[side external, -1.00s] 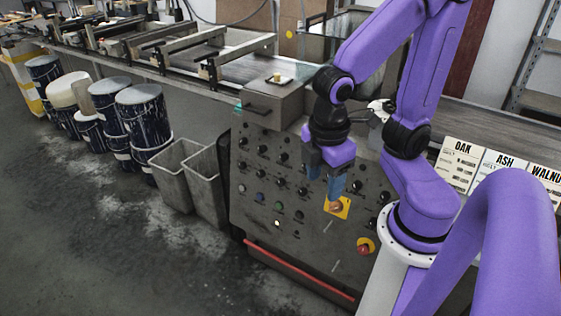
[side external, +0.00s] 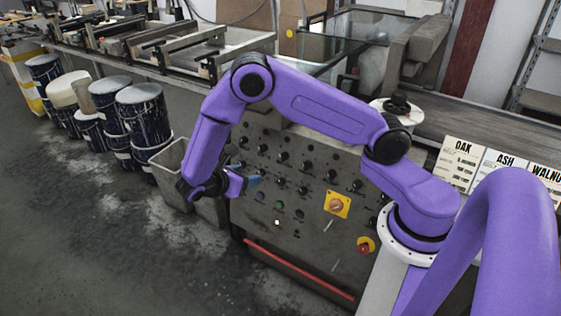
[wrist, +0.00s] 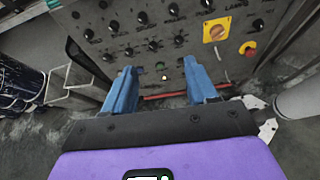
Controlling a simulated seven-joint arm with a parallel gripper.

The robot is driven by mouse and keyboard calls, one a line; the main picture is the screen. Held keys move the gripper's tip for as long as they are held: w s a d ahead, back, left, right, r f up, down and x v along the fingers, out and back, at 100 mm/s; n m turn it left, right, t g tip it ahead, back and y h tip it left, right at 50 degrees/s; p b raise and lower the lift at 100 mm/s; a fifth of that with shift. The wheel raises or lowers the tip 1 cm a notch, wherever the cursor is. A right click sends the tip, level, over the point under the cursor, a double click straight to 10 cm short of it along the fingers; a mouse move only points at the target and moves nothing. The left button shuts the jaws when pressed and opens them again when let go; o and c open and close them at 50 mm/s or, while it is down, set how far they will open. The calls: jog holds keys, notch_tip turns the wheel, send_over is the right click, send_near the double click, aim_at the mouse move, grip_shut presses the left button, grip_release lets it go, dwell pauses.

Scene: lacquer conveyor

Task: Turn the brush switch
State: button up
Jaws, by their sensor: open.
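The grey control panel (side external: 300,248) carries rows of small black knobs (side external: 307,166). It fills the upper part of the wrist view (wrist: 200,62), with knobs (wrist: 153,46) ahead of my fingers. The labels are too small to read, so I cannot tell which knob is the brush switch. My gripper (side external: 254,181) is at the panel's left side, pointing toward it, and hides some knobs there. In the wrist view the two blue fingers of my gripper (wrist: 160,68) are wide apart with nothing held between them.
An orange rotary switch on a yellow plate (side external: 337,205) and a red stop button (side external: 366,246) sit at the panel's right. A red bar (side external: 298,272) runs along its bottom. Grey bins (side external: 168,160) and paint drums (side external: 140,108) stand to the left.

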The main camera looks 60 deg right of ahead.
jog(key=w+d+f+n+h, duration=0.2)
jog(key=w+d+f+h, duration=0.15)
jog(key=f, duration=0.25)
jog(key=n+t+h, duration=0.2)
jog(key=n, duration=0.1)
send_near(282, 159)
jog(key=w+d, duration=0.1)
jog(key=d, duration=0.8)
jog(key=shift+w, duration=0.2)
jog(key=shift+c, duration=0.3)
jog(key=c, duration=1)
